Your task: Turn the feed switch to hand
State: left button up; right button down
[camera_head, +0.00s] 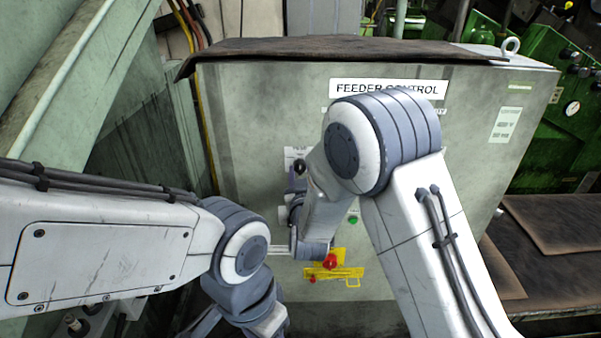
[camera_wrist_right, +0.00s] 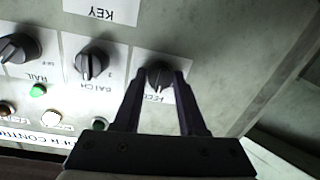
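The feed switch (camera_wrist_right: 158,73) is a dark rotary knob on a white label, upside down in the right wrist view. The label's lettering is partly covered by my gripper. My right gripper (camera_wrist_right: 161,76) has its two dark fingers apart, with the tips on either side of the knob. Whether they touch it is unclear. In the head view my right arm covers most of the switch area, and the gripper itself is hard to make out there. My left arm comes in from the left and bends down low; its gripper is not visible.
The feeder control cabinet (camera_head: 480,150) has a batch knob (camera_wrist_right: 91,62) and a rail knob (camera_wrist_right: 17,48) beside the feed switch. A green button (camera_wrist_right: 38,90) sits near them. A red knob (camera_head: 330,261) on a yellow plate lies lower. Green machinery (camera_head: 565,140) stands right.

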dwell(0.3)
jog(key=n, duration=0.8)
jog(key=shift+r, duration=0.1)
jog(key=shift+n+g, duration=0.3)
jog(key=shift+n, duration=0.2)
jog(key=shift+c, duration=2.3)
grip_release()
